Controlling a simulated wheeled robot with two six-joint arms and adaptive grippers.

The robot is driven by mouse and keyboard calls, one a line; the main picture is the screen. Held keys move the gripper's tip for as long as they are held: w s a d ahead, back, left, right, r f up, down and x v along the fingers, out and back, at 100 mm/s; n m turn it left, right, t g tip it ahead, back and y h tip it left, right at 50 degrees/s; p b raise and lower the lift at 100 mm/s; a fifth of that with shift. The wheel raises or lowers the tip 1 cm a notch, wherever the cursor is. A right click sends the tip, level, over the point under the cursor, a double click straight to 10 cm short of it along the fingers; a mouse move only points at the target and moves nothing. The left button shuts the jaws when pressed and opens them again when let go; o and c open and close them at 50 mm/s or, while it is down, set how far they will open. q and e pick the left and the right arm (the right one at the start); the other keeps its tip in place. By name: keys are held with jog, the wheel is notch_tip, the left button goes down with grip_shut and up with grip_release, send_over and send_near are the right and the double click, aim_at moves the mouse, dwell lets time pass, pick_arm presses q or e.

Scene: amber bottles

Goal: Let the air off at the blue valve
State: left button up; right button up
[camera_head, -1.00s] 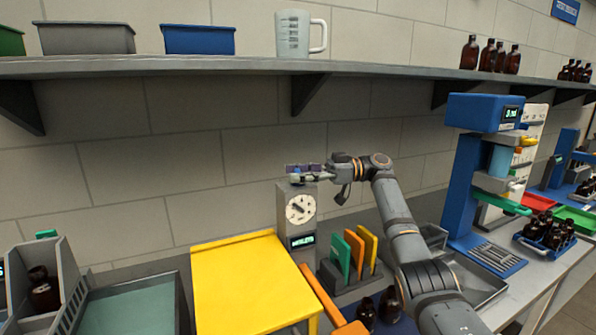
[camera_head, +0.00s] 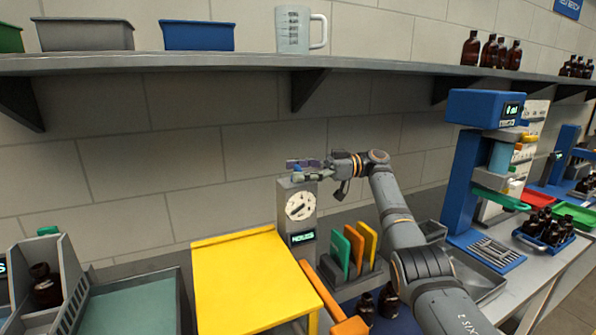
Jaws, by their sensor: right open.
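A grey box with a round white dial (camera_head: 300,206) and a small lit display stands against the wall behind the yellow table. A small blue piece, which looks like the blue valve (camera_head: 297,170), shows at the top of this box, partly hidden by the gripper. My right gripper (camera_head: 300,168) is open, pointing left just above the box top with its fingers around or beside the blue piece. I cannot tell whether they touch it. My left gripper is not in view.
A yellow table (camera_head: 245,285) stands in front, left of a rack with green, orange and yellow plates (camera_head: 362,247). A blue press (camera_head: 463,190) stands to the right. A shelf (camera_head: 230,63) with bins and a jug (camera_head: 293,32) runs above the arm. Brown bottles (camera_head: 388,300) stand near my forearm.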

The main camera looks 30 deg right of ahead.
aim_at(298, 167)
notch_tip(298, 167, up, 10)
dwell(0.6)
